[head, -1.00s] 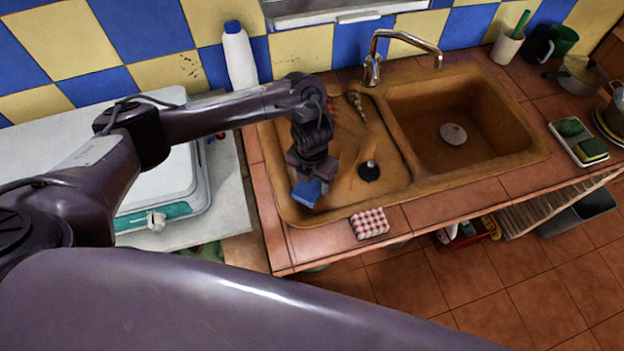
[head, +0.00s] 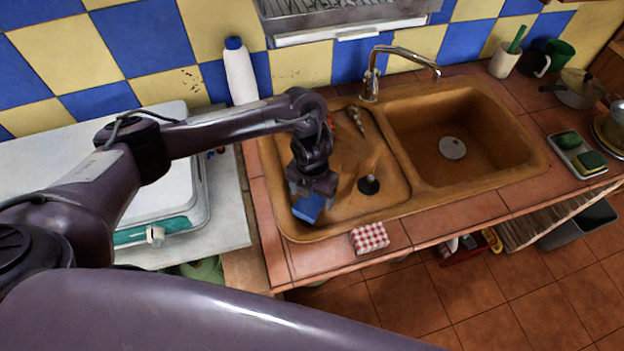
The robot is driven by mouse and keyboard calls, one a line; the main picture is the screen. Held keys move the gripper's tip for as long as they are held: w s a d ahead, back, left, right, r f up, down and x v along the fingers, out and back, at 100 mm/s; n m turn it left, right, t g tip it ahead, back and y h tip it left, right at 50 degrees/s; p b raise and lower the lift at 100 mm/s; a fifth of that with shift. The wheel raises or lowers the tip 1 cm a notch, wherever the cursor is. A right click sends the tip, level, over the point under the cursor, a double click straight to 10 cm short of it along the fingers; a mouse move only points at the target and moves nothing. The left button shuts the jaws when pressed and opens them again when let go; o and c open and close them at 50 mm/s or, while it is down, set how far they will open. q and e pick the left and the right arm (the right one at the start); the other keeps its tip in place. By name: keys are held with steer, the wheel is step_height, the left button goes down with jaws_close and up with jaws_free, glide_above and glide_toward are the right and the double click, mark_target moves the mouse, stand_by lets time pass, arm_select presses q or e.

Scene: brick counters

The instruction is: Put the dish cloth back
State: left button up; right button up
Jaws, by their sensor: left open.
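The dish cloth appears to be the small folded red-and-white checked cloth (head: 369,238) on the tiled counter's front edge, before the sink. My left gripper (head: 307,208) hangs over the left, shallow basin (head: 385,195) of the brown sink, near its front left corner. It points down, to the left of and a little behind the cloth, apart from it. It is open; a blue part shows at its tip, and the space between its fingers is hard to see. My right gripper is out of the picture.
A faucet (head: 372,75) stands behind the sink, and a white bottle (head: 240,72) stands at the wall. A sponge tray (head: 577,155), a cup (head: 505,60) and pots are at the right. A white appliance (head: 160,210) is at the left. The deep basin (head: 480,165) is empty.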

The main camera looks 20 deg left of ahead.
mark_target(312, 198)
arm_select(q)
step_height(312, 198, up, 12)
steer(key=p, duration=0.2)
steer(key=shift+f, duration=0.15)
stand_by(0.5)
